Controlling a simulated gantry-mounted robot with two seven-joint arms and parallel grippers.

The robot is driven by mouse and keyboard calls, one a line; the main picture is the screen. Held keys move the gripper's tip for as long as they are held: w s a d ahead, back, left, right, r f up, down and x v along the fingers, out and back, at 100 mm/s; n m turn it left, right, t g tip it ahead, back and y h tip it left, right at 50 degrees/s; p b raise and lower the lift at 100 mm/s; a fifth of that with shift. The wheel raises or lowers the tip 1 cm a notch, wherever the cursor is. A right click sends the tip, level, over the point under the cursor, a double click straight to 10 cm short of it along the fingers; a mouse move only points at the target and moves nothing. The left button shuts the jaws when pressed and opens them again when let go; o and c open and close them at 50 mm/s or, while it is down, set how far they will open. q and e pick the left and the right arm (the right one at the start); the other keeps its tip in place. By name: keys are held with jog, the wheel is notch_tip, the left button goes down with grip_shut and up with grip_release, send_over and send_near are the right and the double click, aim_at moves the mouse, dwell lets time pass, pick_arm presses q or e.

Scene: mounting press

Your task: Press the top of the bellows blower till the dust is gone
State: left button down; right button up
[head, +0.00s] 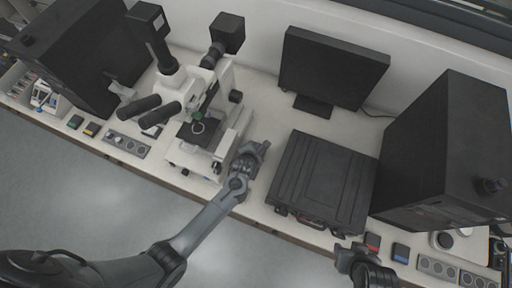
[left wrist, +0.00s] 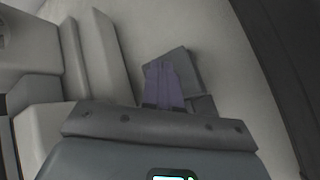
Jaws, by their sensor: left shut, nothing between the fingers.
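My left gripper (head: 262,148) is shut and empty, low over the bench just right of the white microscope (head: 228,100). In the left wrist view its closed fingers (left wrist: 165,85) point away over the pale bench top. A dark grey flat-faced shape (left wrist: 186,65) shows right behind the fingertips; I cannot tell what it is or whether they touch it. I cannot make out the bellows blower or any dust; the gripper may hide the blower in the head view. My right gripper (head: 352,254) is at the bench's front edge, and its fingers are not clear.
A black ribbed case (head: 325,180) lies right of my left gripper. A monitor (head: 330,70) stands behind it, and a large black box (head: 445,150) stands at right. Another black box (head: 80,50) is at far left. Clear bench lies between microscope and monitor.

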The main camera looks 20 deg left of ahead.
pick_arm(q)
jog(key=shift+r, duration=0.35)
jog(key=shift+r+p, duration=0.4)
jog(key=shift+p, duration=0.05)
notch_tip(320, 180, up, 4)
jog(key=p, duration=0.3)
jog(key=shift+r+p, duration=0.1)
jog(key=shift+p, duration=0.3)
dwell(0.5)
dwell(0.6)
dwell(0.9)
dwell(0.4)
